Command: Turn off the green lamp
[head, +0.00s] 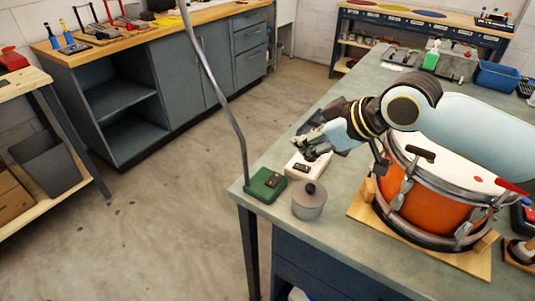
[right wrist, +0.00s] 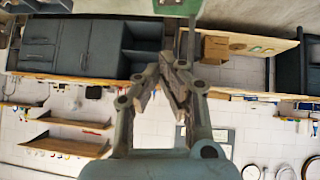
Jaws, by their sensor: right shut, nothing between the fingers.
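The green lamp's base (head: 265,185) sits at the near left corner of the grey-green bench top, with a small dark switch on it. Its grey stem rises out of the top of the head view, so its head and light are hidden. A cream base (head: 300,166) with a dark switch stands just behind it. My right gripper (head: 312,150) is shut and empty, close above the cream base and to the right of the green one. In the right wrist view the shut fingers (right wrist: 170,68) show, with part of a green surface (right wrist: 250,18) at the top edge. My left gripper is out of view.
A grey lidded pot (head: 309,204) stands just right of the green base. An orange drum (head: 432,200) on a wooden stand fills the bench to the right, under my right arm. A blue bin (head: 496,76) is farther back. The floor left of the bench is clear.

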